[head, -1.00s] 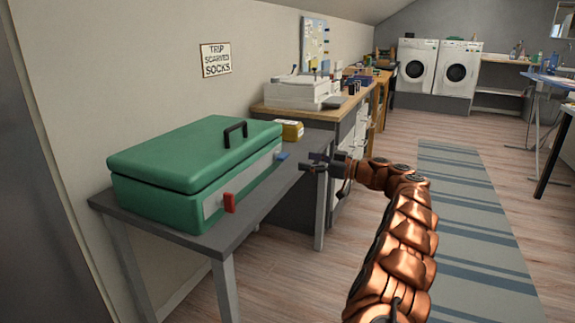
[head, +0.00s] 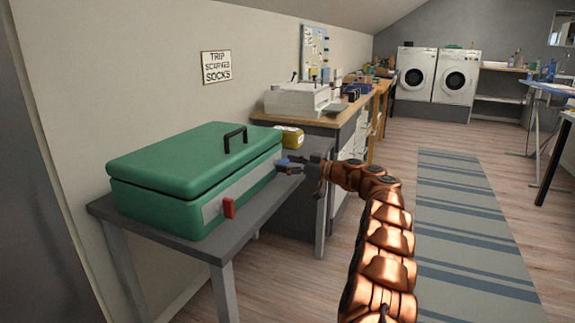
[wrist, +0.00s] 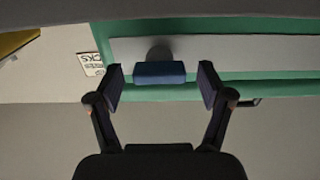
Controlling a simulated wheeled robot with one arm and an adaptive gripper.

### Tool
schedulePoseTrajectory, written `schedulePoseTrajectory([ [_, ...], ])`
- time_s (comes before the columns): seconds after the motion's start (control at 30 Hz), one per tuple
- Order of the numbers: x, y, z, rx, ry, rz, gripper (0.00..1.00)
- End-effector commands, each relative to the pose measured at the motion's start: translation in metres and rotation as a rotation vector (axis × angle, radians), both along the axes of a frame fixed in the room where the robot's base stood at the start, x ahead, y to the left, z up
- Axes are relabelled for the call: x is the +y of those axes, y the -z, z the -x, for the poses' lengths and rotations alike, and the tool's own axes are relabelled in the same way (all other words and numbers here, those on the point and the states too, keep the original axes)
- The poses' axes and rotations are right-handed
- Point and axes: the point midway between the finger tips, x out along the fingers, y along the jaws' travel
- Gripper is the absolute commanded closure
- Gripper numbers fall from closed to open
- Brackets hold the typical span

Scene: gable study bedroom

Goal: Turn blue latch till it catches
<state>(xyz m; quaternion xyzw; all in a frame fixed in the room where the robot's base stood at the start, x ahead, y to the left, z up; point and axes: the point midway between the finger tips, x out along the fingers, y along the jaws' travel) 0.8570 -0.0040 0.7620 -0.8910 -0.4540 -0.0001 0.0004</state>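The green case (head: 190,165) with a black handle sits on the grey table, its lid down. A red latch (head: 229,208) is on the near part of its grey front strip. The blue latch (head: 285,162) is on the far part of that strip. In the wrist view the blue latch (wrist: 159,72) lies level, between the two fingertips. My gripper (head: 296,166) is at the blue latch; in the wrist view my gripper (wrist: 160,80) is open, with a gap on each side of the latch. Whether the latch has caught cannot be told.
A yellow box (head: 290,136) stands behind the case's far end. The grey table (head: 180,237) has a bare front edge. A wooden-topped counter (head: 305,121) with a white machine is beyond.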

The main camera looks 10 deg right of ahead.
Motion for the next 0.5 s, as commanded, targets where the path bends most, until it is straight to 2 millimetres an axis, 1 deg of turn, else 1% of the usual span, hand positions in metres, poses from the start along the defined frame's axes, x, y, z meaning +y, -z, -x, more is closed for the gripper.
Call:
schedulePoseTrajectory([
  [0.03, 0.0001, 0.0000, 0.0000, 0.000, 0.000, 0.000, 0.26],
  [0.07, 0.0001, 0.0001, 0.0000, 0.000, 0.000, 0.000, 0.29],
  [0.5, 0.0007, 0.0002, 0.0001, 0.001, -0.001, 0.001, 0.75],
])
